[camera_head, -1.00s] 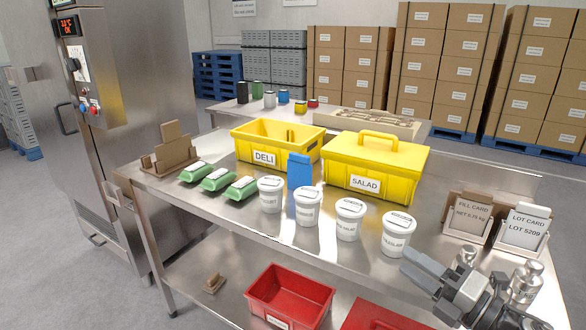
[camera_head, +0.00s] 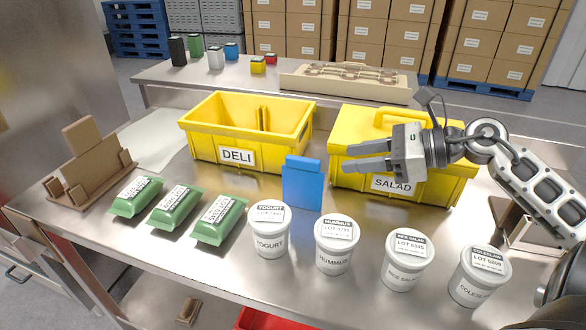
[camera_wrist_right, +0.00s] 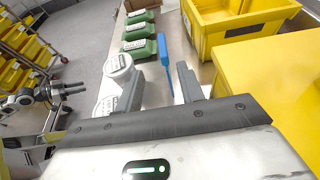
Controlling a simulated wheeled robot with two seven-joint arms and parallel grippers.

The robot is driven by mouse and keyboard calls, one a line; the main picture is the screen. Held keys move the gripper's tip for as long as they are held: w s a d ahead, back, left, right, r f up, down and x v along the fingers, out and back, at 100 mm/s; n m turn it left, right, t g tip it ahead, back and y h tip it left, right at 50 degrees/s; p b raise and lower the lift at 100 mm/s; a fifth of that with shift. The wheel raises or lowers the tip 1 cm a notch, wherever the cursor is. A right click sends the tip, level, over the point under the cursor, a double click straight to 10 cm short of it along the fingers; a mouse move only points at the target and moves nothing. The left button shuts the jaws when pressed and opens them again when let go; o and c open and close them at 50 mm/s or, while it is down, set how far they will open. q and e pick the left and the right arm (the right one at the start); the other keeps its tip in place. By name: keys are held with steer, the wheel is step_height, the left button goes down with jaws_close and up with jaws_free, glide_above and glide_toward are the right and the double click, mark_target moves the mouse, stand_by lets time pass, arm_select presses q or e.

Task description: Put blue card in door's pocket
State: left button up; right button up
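The blue card (camera_head: 302,185) stands upright on the steel table, in front of the yellow bins; it also shows in the wrist view (camera_wrist_right: 163,68). My right gripper (camera_head: 350,157) is open and empty, to the right of the card and above table height, in front of the SALAD bin. In the wrist view its two fingers (camera_wrist_right: 160,88) are spread, with the card beyond the gap between them. A grey arm, apparently my left (camera_wrist_right: 45,94), shows small at the left of the wrist view; its finger state is unclear. The door's pocket is not in view.
Green packs (camera_head: 176,206) lie left of the card. White tubs, including yogurt (camera_head: 269,240) and hummus (camera_head: 336,252), stand in front. The DELI bin (camera_head: 203,147) and lidded SALAD bin (camera_head: 353,177) stand behind. A brown holder (camera_head: 90,180) is at far left.

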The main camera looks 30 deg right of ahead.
mark_target(315, 162)
steer(key=x, duration=0.7)
steer(key=shift+w+a+f+p, duration=0.1)
steer(key=shift+w+a+p, duration=0.1)
steer(key=shift+p, duration=0.15)
steer(key=x, duration=0.1)
steer(key=p+x, duration=0.1)
steer(key=x, duration=0.2)
steer(key=shift+w+d+r+p, duration=0.15)
steer(key=shift+w+r+p, duration=0.05)
steer(key=shift+w+p, duration=0.2)
steer(key=shift+w+a+f, duration=0.3)
jaws_close()
